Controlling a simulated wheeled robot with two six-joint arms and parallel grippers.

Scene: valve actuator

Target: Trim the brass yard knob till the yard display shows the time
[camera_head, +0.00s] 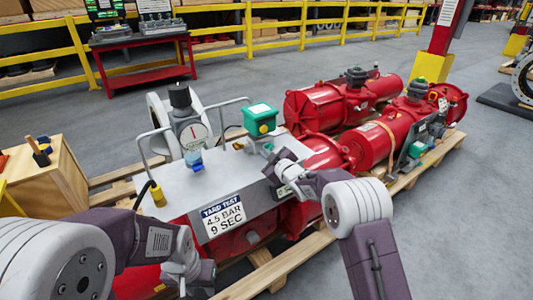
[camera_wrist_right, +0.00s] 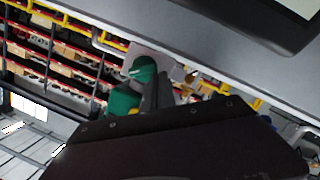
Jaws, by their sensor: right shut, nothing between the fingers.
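A grey panel (camera_head: 180,172) lies on the red actuator. A sign (camera_head: 222,214) on its front reads "YARD TEST 4.5 BAR 9 SEC". A green box with a pale top (camera_head: 262,112) and a yellow part stands at its back; I cannot read any time on it. My right gripper (camera_head: 277,160), also in the right wrist view (camera_wrist_right: 159,92), is shut and empty over the panel's right end. My left gripper (camera_head: 198,278) is low at the front; its fingers are unclear.
A gauge (camera_head: 193,132) and a blue-capped part (camera_head: 194,160) stand on the panel between raised metal handles (camera_head: 150,150). A yellow-bodied part (camera_head: 157,193) is at its left edge. More red actuators (camera_head: 390,140) lie on the pallet behind. A wooden box (camera_head: 60,180) is at left.

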